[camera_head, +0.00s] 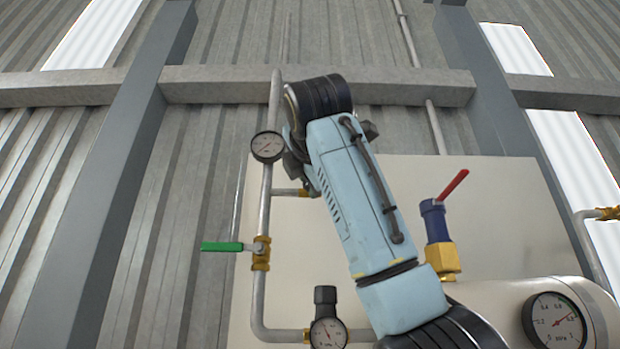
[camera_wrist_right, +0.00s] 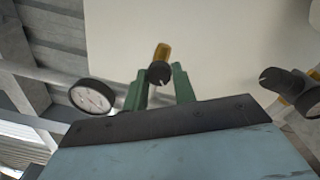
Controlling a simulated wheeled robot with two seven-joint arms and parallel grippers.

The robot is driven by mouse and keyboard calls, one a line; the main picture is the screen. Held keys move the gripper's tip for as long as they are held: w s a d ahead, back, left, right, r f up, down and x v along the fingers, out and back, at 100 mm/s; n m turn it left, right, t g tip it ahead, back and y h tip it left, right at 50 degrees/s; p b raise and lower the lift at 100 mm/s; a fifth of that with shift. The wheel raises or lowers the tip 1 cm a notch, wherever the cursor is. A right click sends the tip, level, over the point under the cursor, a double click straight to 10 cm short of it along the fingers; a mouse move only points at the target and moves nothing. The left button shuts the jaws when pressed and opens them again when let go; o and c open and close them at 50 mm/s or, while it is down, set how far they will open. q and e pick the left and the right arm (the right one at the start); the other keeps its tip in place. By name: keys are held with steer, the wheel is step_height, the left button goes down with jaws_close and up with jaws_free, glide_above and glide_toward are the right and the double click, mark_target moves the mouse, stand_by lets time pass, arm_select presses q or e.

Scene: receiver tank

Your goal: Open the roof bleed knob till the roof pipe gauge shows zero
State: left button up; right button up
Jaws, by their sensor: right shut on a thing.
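The roof bleed knob (camera_wrist_right: 159,72) is a dark round knob with a white mark, on a brass fitting (camera_wrist_right: 162,52), in the right wrist view. My right gripper (camera_wrist_right: 160,80) has its green fingers shut on it, one on each side. In the head view my right arm hides the knob and the fingertips. The roof pipe gauge (camera_head: 267,146) is a round white dial on the upright pipe, left of my arm; it also shows in the wrist view (camera_wrist_right: 92,97). Its needle lies at a slant, but its numbers are too small to read. My left gripper is out of view.
A green lever valve (camera_head: 222,246) sits lower on the pipe. A lower gauge (camera_head: 328,333) has a black knob (camera_head: 325,295) above it. A red-handled valve (camera_head: 453,184) and a tank gauge (camera_head: 558,320) are right of my arm. A pale panel (camera_head: 500,220) stands behind.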

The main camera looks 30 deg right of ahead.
steer(key=shift+n, duration=0.5)
steer(key=o, duration=1)
steer(key=b+v, duration=0.4)
steer(key=v, duration=0.9)
steer(key=shift+s, duration=0.15)
